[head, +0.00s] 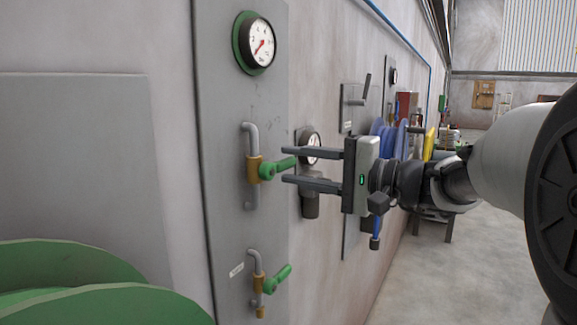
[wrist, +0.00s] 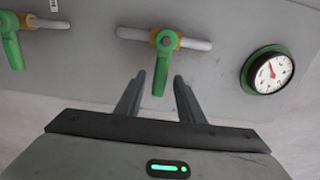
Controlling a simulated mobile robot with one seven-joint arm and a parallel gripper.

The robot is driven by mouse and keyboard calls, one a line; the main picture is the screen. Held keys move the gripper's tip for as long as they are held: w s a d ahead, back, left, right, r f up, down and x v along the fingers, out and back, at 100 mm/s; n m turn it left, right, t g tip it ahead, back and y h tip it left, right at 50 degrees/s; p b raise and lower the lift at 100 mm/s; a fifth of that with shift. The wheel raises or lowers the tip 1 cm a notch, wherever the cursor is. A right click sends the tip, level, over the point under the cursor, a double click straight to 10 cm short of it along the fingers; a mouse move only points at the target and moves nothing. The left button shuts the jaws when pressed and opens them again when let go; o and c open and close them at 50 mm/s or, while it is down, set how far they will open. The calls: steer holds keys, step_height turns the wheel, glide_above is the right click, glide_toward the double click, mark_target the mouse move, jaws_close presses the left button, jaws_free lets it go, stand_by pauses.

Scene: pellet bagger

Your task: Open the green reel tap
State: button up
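Two taps with green levers sit on a grey wall panel. The upper tap (head: 266,169) has a brass body on a grey pipe, and its green lever points out to the right; it is also in the middle of the wrist view (wrist: 162,62). My gripper (head: 285,165) is open, with one finger above and one below the end of that lever. In the wrist view the lever's end lies between the two fingertips (wrist: 158,79), with gaps on both sides. The lower tap (head: 273,280) has a similar lever tilted up to the right. I cannot tell which tap is the reel's.
A green-rimmed gauge (head: 255,43) is above the taps on the panel (head: 228,110). Green reels (head: 65,270) are at lower left. A dark fitting with a gauge (head: 311,195) is on the wall behind my fingers. The floor (head: 470,270) at right is open.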

jaws_close()
